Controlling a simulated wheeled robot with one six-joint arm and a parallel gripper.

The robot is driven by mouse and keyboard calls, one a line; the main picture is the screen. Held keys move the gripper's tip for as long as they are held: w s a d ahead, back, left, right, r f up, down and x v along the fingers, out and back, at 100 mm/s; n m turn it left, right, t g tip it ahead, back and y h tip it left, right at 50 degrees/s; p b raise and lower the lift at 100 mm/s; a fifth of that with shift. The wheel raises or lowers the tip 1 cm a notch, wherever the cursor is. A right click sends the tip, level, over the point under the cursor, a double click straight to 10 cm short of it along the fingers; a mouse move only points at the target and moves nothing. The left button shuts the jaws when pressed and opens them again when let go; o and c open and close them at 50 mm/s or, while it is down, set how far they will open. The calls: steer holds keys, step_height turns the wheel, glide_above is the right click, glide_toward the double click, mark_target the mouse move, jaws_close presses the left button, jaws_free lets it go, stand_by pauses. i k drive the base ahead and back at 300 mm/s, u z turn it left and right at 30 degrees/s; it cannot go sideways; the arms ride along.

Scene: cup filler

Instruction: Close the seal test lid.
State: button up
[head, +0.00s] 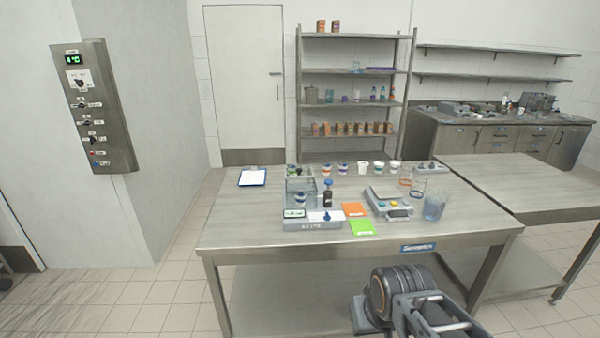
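The seal tester (312,224) is a grey unit with a small display on the near left part of the steel table. A clear box-like part with grey edges (300,185) stands up at its back left; its lid is too small to tell apart clearly, and I cannot tell its angle. A cup with a coloured band (300,199) shows in or behind the clear part. A dark bottle with a blue top (327,193) stands beside it. Parts of my arm show at the bottom right, in front of the table; my gripper's fingertips are not visible.
Orange (355,210) and green (362,228) cards lie right of the tester. A scale-like unit (388,204) and a clear blue-tinted container (434,207) stand farther right. Several cups line the back. A clipboard (252,177) lies back left. The table's front left is bare.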

mark_target(299, 170)
steer(key=u, duration=0.35)
steer(key=i, duration=1.55)
steer(key=z, duration=0.35)
